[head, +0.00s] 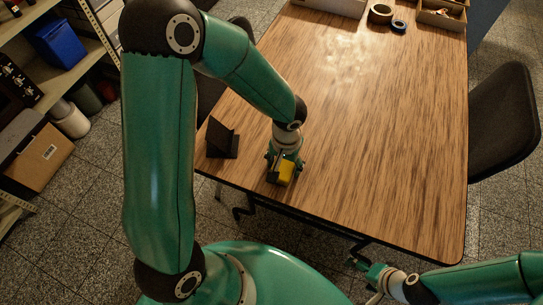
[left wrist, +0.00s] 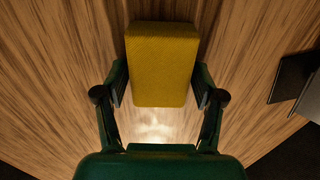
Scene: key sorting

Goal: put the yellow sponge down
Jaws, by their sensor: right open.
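The yellow sponge (head: 287,172) is at the near left part of the wooden table, low at the tabletop; I cannot tell whether it touches the wood. My left gripper (head: 281,174) points down and is shut on the sponge. In the left wrist view the sponge (left wrist: 162,62) sits between the two fingers (left wrist: 160,88), one against each side. My right gripper (head: 362,277) is open and empty, off the table's near edge at the lower right.
A dark stand (head: 222,140) is on the table just left of the sponge. Tape rolls (head: 381,13) and an open box (head: 441,15) lie at the far end. The middle and right of the table (head: 380,130) are clear. A black chair (head: 505,125) stands at the right.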

